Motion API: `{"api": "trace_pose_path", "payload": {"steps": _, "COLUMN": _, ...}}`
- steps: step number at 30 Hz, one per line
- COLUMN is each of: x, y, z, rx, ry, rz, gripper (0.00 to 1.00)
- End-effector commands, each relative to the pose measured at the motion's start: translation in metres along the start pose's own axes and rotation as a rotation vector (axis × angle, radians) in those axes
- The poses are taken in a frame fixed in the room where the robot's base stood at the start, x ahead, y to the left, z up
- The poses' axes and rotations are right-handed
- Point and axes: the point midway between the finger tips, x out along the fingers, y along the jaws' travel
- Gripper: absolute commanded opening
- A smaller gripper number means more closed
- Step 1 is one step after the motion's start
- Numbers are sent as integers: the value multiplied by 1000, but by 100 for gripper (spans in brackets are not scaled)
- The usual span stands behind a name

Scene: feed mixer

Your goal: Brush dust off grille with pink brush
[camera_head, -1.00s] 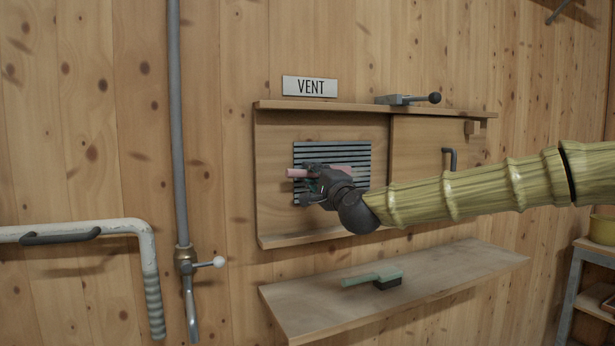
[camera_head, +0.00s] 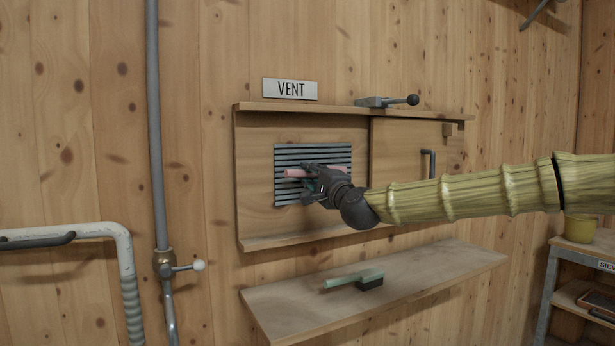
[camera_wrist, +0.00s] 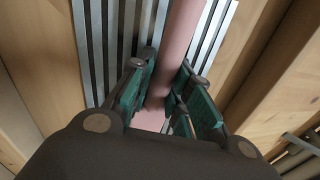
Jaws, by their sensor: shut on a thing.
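The grille (camera_head: 312,158) is a panel of grey slats under a VENT sign, set in a wooden frame. My gripper (camera_head: 309,182) is in front of it, shut on the pink brush (camera_head: 299,173). In the wrist view, the green-padded fingers (camera_wrist: 158,98) are on both sides of the pink handle (camera_wrist: 178,45), with the slats (camera_wrist: 120,35) behind. The brush's bristles are hidden, so I cannot tell whether they touch the slats. Dust cannot be made out.
A green brush (camera_head: 354,280) with dark bristles lies on the wooden shelf (camera_head: 420,270) below. A sliding panel (camera_head: 400,155) with a dark handle is right of the grille. A lever (camera_head: 388,101) sits on the top ledge. Pipes (camera_head: 158,130) run down the left wall.

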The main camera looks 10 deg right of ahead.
Motion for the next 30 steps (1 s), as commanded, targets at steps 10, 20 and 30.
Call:
{"api": "trace_pose_path", "payload": {"steps": 10, "x": 0, "y": -1, "z": -19, "rx": 1, "ry": 4, "rz": 0, "gripper": 0}}
{"api": "trace_pose_path", "payload": {"steps": 20, "x": -1, "y": -3, "z": -37, "rx": 0, "ry": 2, "rz": 0, "gripper": 0}}
{"api": "trace_pose_path", "payload": {"steps": 30, "x": -2, "y": -5, "z": -52, "rx": 1, "ry": 4, "rz": -1, "gripper": 0}}
